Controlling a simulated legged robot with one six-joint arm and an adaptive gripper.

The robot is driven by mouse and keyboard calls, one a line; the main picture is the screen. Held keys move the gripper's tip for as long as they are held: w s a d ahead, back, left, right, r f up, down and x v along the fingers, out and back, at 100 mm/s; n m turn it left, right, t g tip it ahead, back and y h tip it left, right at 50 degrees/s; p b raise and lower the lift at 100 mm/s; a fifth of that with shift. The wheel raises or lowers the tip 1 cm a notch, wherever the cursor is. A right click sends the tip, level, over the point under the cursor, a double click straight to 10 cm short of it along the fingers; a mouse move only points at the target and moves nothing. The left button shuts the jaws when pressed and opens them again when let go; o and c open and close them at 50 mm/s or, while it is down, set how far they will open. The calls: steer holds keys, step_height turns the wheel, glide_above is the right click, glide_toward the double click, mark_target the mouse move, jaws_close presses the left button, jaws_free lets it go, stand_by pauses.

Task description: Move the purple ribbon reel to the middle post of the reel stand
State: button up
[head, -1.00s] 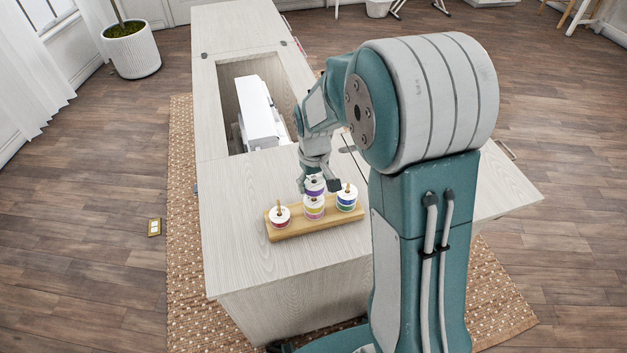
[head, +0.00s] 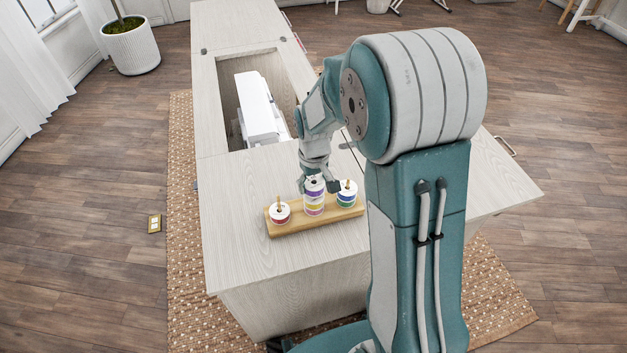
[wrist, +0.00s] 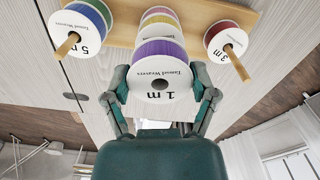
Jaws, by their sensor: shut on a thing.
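The purple ribbon reel (head: 314,185) is at the top of the middle stack on the wooden reel stand (head: 290,228). In the wrist view the purple reel (wrist: 160,68) has a white face marked 1 m, with a dark centre hole. My gripper (head: 318,183) is shut on it, one finger at each side; the fingers also show in the wrist view (wrist: 160,93). A yellow reel (head: 314,205) sits below it, with a pinkish-purple band lower down. The middle post is hidden inside the stack. Whether the purple reel touches the yellow one is hard to tell.
A red reel (head: 280,214) sits on the left post and a reel with blue and green bands (head: 347,197) on the right post, close to my gripper. A white sewing machine (head: 258,108) stands in the cabinet recess behind. The cabinet top (head: 240,250) left of the stand is bare.

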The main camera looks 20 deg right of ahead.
steer(key=shift+f, duration=0.65)
steer(key=o, duration=0.9)
steer(key=shift+c, duration=0.2)
step_height(320, 180, up, 12)
stand_by(0.4)
